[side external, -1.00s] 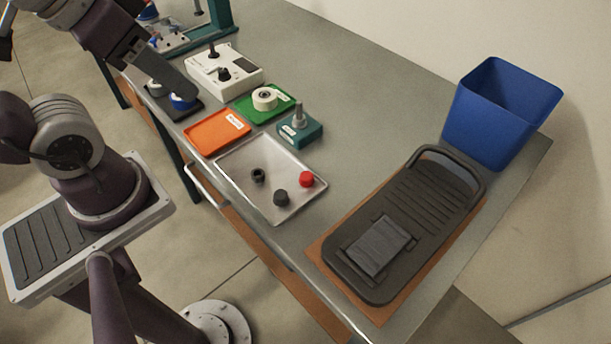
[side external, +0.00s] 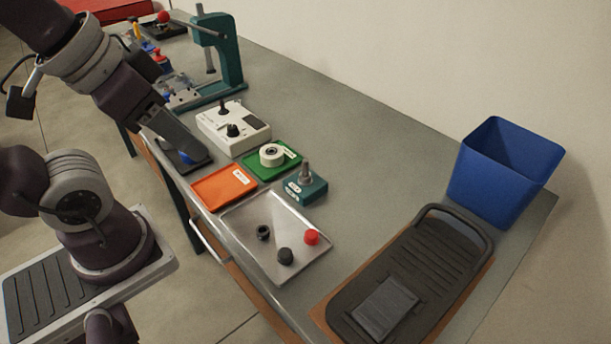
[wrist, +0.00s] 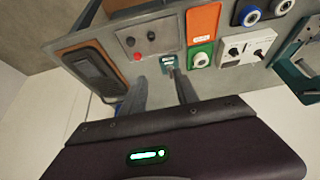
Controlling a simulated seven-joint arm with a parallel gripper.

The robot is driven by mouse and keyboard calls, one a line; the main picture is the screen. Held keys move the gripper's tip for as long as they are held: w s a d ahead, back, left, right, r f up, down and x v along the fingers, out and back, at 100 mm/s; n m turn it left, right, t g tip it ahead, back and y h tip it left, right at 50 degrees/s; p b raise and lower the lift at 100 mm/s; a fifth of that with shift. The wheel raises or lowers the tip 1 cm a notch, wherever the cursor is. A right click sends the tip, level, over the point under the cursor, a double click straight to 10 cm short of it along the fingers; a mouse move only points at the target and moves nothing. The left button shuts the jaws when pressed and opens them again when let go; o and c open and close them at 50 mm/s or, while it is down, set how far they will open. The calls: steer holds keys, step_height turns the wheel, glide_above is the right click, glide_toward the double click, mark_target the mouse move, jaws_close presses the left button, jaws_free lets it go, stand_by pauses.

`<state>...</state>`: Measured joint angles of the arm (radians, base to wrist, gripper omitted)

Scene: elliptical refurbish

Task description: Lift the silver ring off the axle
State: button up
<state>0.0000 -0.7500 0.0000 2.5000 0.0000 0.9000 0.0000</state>
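A teal block (side external: 305,188) stands on the bench with an upright metal axle (side external: 306,166) on top. A grey collar sits low around the axle; I cannot clearly separate the silver ring from it at this size. The block also shows in the wrist view (wrist: 169,61), just beyond my fingertips. My gripper (wrist: 159,77) has its two fingers spread apart with nothing between them. In the side view my gripper (side external: 203,156) is high on the left, overlapping a dark tray and apart from the teal block.
Close to the block are a green tray (side external: 255,170) with a white roll, an orange tray (side external: 210,196) and a metal tray (side external: 240,217) with several knobs. A white control box (side external: 250,138), teal press (side external: 232,60), blue bin (side external: 500,175) and black slotted board (side external: 425,255) surround them.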

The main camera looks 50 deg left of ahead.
steer(key=shift+o, duration=1.1)
steer(key=shift+w, duration=0.15)
steer(key=m+g, duration=0.5)
steer(key=m, duration=0.8)
glide_above(305, 160)
steer(key=f, duration=1.2)
steer(key=shift+s+f, duration=0.3)
steer(key=shift+f, duration=0.1)
steer(key=shift+m+g, duration=0.3)
steer(key=f, duration=0.7)
steer(key=shift+w+f, duration=0.25)
steer(key=shift+f, duration=0.4)
steer(key=shift+c, duration=0.5)
jaws_close()
